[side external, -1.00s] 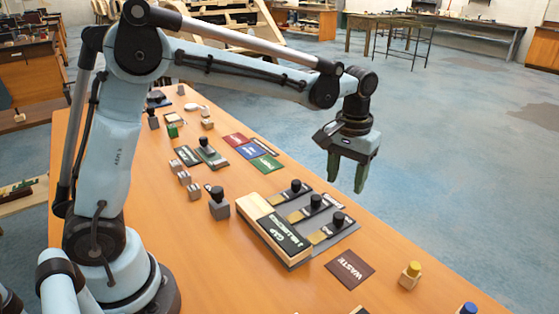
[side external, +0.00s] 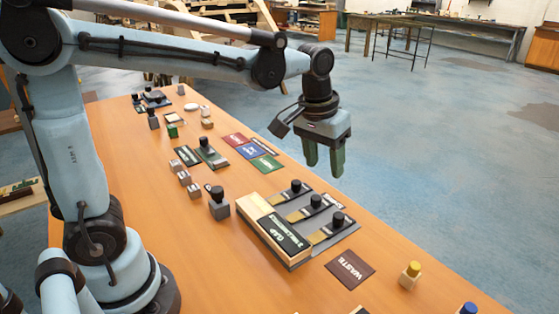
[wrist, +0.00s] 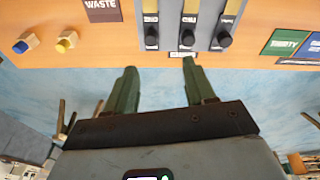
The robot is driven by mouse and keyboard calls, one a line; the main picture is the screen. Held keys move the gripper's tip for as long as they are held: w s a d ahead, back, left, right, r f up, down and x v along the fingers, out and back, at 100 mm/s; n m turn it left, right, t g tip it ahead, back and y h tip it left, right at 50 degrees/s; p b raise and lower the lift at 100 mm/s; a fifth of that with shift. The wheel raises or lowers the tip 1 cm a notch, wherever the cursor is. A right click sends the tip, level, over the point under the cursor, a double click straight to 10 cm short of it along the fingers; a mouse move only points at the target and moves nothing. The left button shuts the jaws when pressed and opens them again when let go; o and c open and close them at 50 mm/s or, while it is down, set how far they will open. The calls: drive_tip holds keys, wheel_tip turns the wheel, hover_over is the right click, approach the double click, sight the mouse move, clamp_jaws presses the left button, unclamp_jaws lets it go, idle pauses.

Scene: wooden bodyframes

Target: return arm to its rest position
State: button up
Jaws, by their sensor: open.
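My gripper (side external: 324,158) hangs in the air near the far edge of the orange work table (side external: 130,175), above and beyond the grey fixture in the side view. Its two green fingers point down, stand apart and hold nothing. In the wrist view my gripper (wrist: 158,75) also shows open, with blue floor between the fingers and the table edge ahead. My arm reaches across from the left, its upper links partly out of the picture.
The grey fixture (side external: 345,232) with several black knobs sits mid-table. A WASTE card (side external: 350,269), a yellow-topped block (side external: 410,275) and a blue-topped block (side external: 468,308) lie nearer. Coloured cards (side external: 250,151) and small blocks lie farther back. The air around my gripper is clear.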

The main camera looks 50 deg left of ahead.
drive_tip(key=s+a+f+m+t, duration=0.1)
drive_tip(key=s+t, duration=0.1)
drive_tip(key=s, duration=0.3)
drive_tip(key=s+a+f+m+t, duration=0.1)
drive_tip(key=s+a+t, duration=0.1)
drive_tip(key=s, duration=0.3)
drive_tip(key=shift+s+a+f+t, duration=0.3)
drive_tip(key=shift+s+f+t, duration=0.1)
drive_tip(key=shift+t, duration=0.1)
